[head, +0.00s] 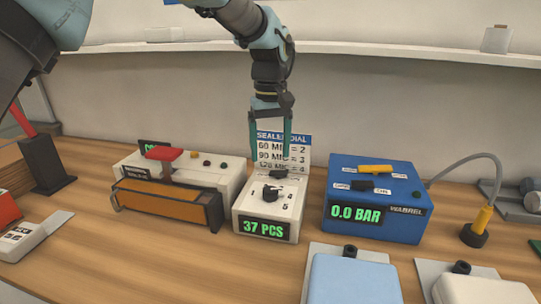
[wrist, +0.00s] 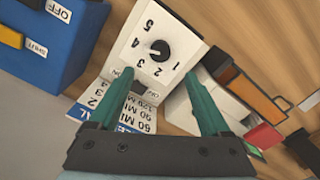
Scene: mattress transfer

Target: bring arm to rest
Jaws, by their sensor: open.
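My gripper (head: 271,157) is open and empty, pointing down above the white sealer dial box (head: 242,208). In the wrist view, the teal fingers of my gripper (wrist: 159,73) stand apart on either side below the black dial knob (wrist: 159,49), with nothing between them. The dial face carries the numbers 1 to 5, and the knob's exact setting is too small to tell. The box's display (head: 264,227) reads 37 PCS. A sealer dial card (head: 297,147) stands behind the box, partly hidden by the fingers.
A sealer with an orange front (head: 165,203) and red handle (head: 163,153) stands left of the box. A blue unit (head: 340,219) reading 0.0 BAR stands right. A light blue pad (head: 355,280) and a white pad (head: 482,291) lie in front. A shelf (head: 380,48) runs along the wall.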

